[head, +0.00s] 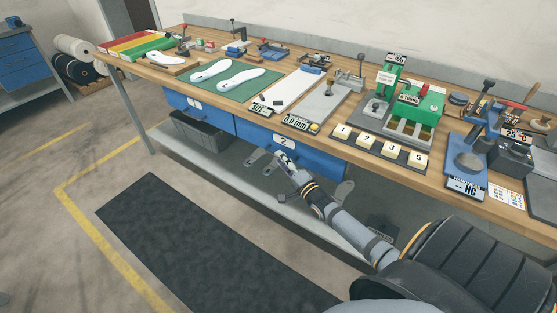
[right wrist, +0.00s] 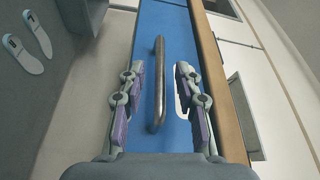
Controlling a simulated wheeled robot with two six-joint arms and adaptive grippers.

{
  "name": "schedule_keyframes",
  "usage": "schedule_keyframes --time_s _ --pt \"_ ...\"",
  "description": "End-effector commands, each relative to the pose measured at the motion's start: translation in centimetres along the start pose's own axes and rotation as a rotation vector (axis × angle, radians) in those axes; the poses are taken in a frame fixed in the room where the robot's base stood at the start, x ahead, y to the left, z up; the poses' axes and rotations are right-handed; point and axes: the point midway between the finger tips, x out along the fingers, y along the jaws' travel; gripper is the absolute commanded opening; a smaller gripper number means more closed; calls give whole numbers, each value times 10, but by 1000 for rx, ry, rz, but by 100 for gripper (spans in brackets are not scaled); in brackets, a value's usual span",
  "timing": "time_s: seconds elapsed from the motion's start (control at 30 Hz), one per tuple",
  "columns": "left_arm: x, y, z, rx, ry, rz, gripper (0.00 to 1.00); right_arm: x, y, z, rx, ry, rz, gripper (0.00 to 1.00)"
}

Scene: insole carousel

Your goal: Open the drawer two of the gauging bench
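Drawer two (head: 318,157) is a blue drawer front under the bench top, with a white label "2" (head: 284,141). It looks flush with the bench. My right gripper (head: 284,161) is just in front of its lower part. In the right wrist view, the blue drawer face (right wrist: 172,22) fills the middle, and its grey bar handle (right wrist: 158,85) stands between the two spread fingers of my right gripper (right wrist: 159,72). The gripper is open, and gaps show between the handle and both fingers. The gripper hides the handle in the head view. My left gripper is not in view.
The gauging bench's wooden top (head: 255,108) carries insoles on a green mat (head: 232,80), numbered blocks (head: 380,147) and several gauges. Drawer one (head: 213,111) is to the left, above a grey bin (head: 200,133). A lower shelf (head: 225,169) runs underneath. A dark floor mat (head: 190,240) lies in front.

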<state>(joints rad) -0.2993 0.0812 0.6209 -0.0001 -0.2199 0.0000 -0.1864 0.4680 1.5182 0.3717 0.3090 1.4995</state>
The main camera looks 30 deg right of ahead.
Motion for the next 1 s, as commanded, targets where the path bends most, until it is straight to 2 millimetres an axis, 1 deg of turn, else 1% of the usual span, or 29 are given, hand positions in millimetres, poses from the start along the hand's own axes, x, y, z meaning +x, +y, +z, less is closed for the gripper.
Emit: schedule_keyframes --time_s 0.03,0.1,0.2,0.47,0.5,0.53,0.73,1.0 --pt "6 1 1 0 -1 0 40 8 3 0 1 1 -2 34" --pt "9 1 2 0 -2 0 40 17 2 1 1 0 -1 34" --pt "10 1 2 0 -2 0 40 24 2 0 0 0 1 34" --pt "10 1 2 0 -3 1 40 26 1 0 0 0 2 34" --pt "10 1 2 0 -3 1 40 26 1 0 0 0 2 32" --pt "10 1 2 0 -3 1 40 26 1 0 0 0 2 28" --pt "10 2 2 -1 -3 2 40 26 1 0 0 0 2 1" --pt "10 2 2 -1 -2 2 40 26 1 0 0 0 2 0"
